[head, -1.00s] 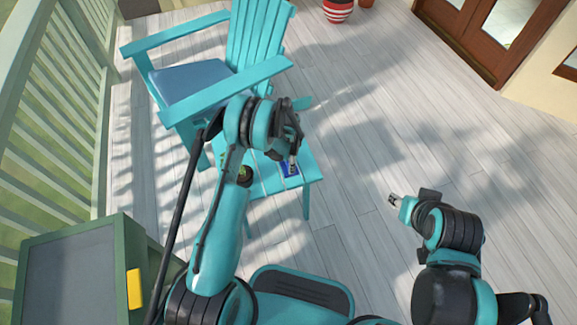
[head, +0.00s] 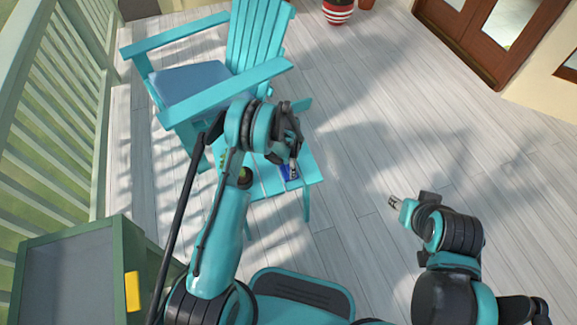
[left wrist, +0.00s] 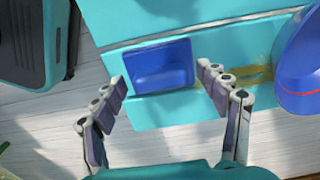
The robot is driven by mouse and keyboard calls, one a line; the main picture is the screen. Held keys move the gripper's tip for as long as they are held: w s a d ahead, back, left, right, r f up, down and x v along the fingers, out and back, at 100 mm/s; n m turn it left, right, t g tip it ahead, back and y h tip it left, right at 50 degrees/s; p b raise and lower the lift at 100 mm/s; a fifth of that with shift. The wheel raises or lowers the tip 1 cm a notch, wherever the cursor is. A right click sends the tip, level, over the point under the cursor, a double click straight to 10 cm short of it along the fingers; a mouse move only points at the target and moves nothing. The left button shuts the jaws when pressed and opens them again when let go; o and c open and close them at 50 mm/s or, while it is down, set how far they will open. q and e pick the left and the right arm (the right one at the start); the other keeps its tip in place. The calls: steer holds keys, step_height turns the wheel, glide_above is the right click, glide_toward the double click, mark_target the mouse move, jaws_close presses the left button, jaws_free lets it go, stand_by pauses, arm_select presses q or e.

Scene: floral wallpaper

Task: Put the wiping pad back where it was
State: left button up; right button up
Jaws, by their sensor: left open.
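The wiping pad is a small blue block (left wrist: 158,66) lying on the turquoise slatted side table (left wrist: 180,110). In the head view the blue pad (head: 288,174) shows partly behind my gripper, on the table's (head: 309,172) right part. My left gripper (head: 293,166) hangs over it. In the left wrist view the left gripper (left wrist: 162,78) is open, with one finger on each side of the pad and nothing held; whether the fingers touch it I cannot tell. My right gripper (head: 394,201) is out over the floor, too small to read.
A yellowish smear (left wrist: 258,75) and a blue rounded object with a red edge (left wrist: 300,75) are right of the pad in the wrist view. A turquoise armchair (head: 262,40) stands behind the table. A green cabinet (head: 70,265) is at lower left. Floor to the right is clear.

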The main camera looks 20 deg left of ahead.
arm_select(q)
steer(key=s+r+n+t+p, duration=0.1)
steer(key=s+r+n, duration=0.15)
steer(key=r, duration=0.95)
steer(key=s+r+n+t+p, duration=0.1)
steer(key=s+r+p, duration=0.15)
steer(key=r, duration=0.95)
steer(key=s+r+n+t, duration=0.15)
steer(key=s+r, duration=0.25)
steer(key=r, duration=0.8)
steer(key=s+r+n+t, duration=0.2)
steer(key=s+n, duration=0.1)
steer(key=s, duration=0.5)
steer(key=s+r+n+t, duration=0.1)
steer(key=s+r+n, duration=0.2)
steer(key=s, duration=0.6)
steer(key=shift+r+t, duration=0.25)
steer(key=shift+t, duration=0.1)
steer(key=shift+a, duration=0.1)
